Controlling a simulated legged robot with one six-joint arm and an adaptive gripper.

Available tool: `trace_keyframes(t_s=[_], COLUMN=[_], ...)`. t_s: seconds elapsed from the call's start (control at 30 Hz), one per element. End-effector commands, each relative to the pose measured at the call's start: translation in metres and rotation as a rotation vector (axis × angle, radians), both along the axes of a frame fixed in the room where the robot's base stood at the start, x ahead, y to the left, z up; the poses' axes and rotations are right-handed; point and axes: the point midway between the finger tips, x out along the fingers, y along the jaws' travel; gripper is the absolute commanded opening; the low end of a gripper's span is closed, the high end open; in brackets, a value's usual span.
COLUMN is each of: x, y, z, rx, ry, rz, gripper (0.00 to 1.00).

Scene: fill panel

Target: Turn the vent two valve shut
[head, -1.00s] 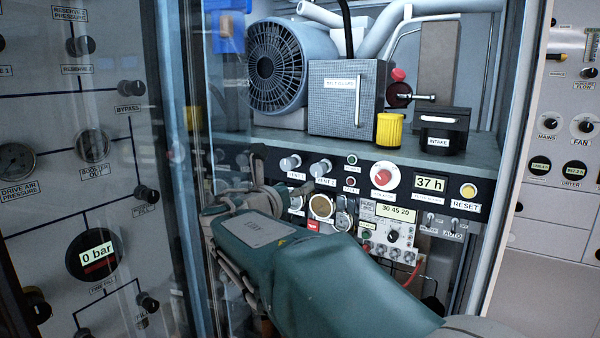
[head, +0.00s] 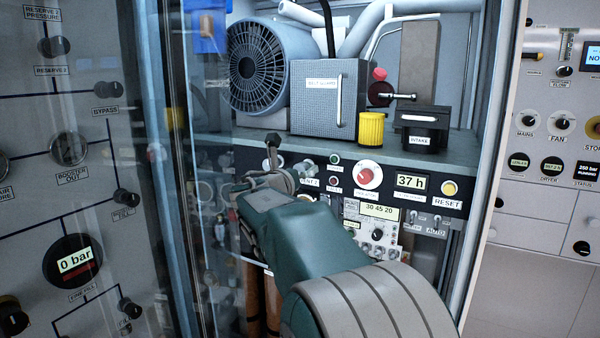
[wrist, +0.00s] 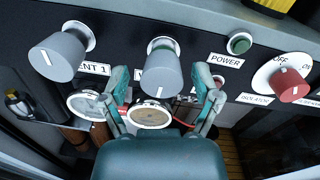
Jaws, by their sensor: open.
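In the head view the knob (head: 307,167) shows just past my gripper (head: 270,165). In the wrist view my gripper (wrist: 163,95) is open, its two fingers on either side of the knob's lower part. The similar vent one knob (wrist: 58,57), labelled "ENT 1", is to the left.
A green power button (wrist: 239,43) and a red isolator knob (wrist: 289,84) are to the right. Round gauges (wrist: 150,113) are below the knobs. A glass door edge (head: 180,200) stands left of my arm. A shelf (head: 330,148) with a fan unit (head: 262,68) is above the panel.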

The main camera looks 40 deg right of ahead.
Motion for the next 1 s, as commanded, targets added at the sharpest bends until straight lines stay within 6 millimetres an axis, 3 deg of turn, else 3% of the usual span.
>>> trace_keyframes(t_s=[0.1,0.2,0.3,0.73,1.0], x=[-0.0001,-0.0002,0.0,0.0008,0.0014], y=[0.0003,0.0004,0.0005,0.0012,0.0015], z=[0.0001,0.0001,0.0001,-0.0004,-0.0006], rx=[0.0,0.0,0.0,0.008,0.058], ry=[0.0,0.0,0.0,-0.017,-0.138], rz=[0.0,0.0,0.001,0.003,0.005], gripper=[0.81,0.36,0.0,0.0,0.0])
